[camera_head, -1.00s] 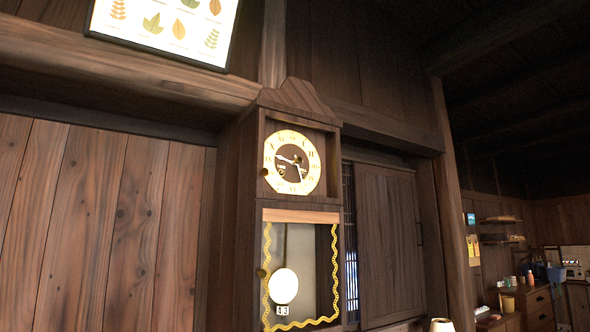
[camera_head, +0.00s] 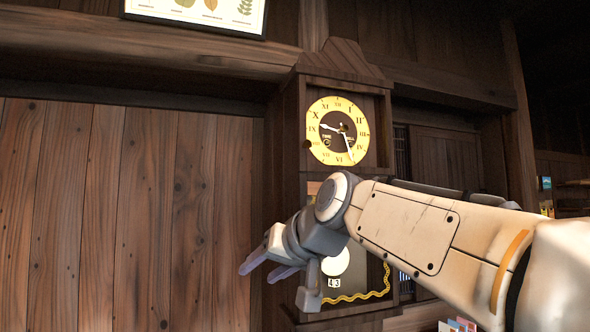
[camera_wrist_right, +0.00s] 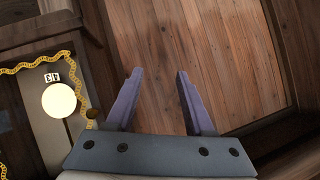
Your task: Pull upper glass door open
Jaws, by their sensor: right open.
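The tall dark wooden wall clock has a cream round dial (camera_head: 338,131) behind its upper door. That door looks shut, with a small dark knob (camera_head: 307,144) at its left edge. My right gripper (camera_head: 262,268) is open and empty, below and left of the dial, in front of the clock's lower left side. My right arm hides part of the lower door. The right wrist view shows the open fingers (camera_wrist_right: 160,74) beside the lower door's knob (camera_wrist_right: 92,114), apart from the upper door. My left gripper is not in view.
The lower door has yellow wavy trim (camera_head: 357,297) and a pale round pendulum (camera_head: 335,262). A plank wall (camera_head: 130,200) stands left of the clock. A framed leaf picture (camera_head: 205,12) hangs above. Free room lies left of my gripper.

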